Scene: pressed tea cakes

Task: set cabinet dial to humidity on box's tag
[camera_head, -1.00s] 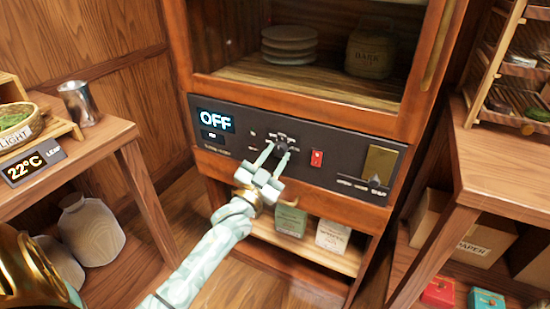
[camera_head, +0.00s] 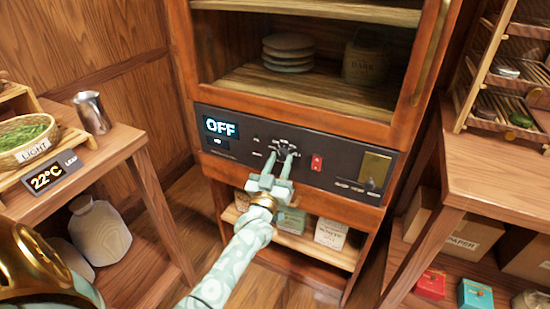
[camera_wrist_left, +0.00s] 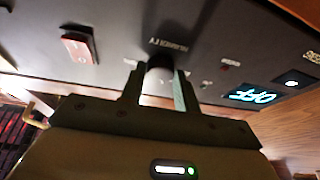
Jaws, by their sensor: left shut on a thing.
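The cabinet's dark control panel (camera_head: 235,155) has a lit display (camera_head: 220,127) reading OFF, with a smaller line below it too small to read surely. My left gripper (camera_head: 285,157) is shut on the black dial (camera_head: 286,148) at the panel's middle. In the left wrist view the dark dial (camera_wrist_left: 160,74) sits between the two fingers (camera_wrist_left: 157,92), under the label HUMIDITY. The fingers hide part of the dial, and its setting cannot be read. A green box (camera_head: 291,221) and a white box (camera_head: 331,233) stand on the shelf below; their writing is too small to read.
A red switch (camera_head: 317,162) sits right of the dial, and a brass-coloured plate (camera_head: 375,166) farther right. A wooden table (camera_head: 500,165) stands at right.

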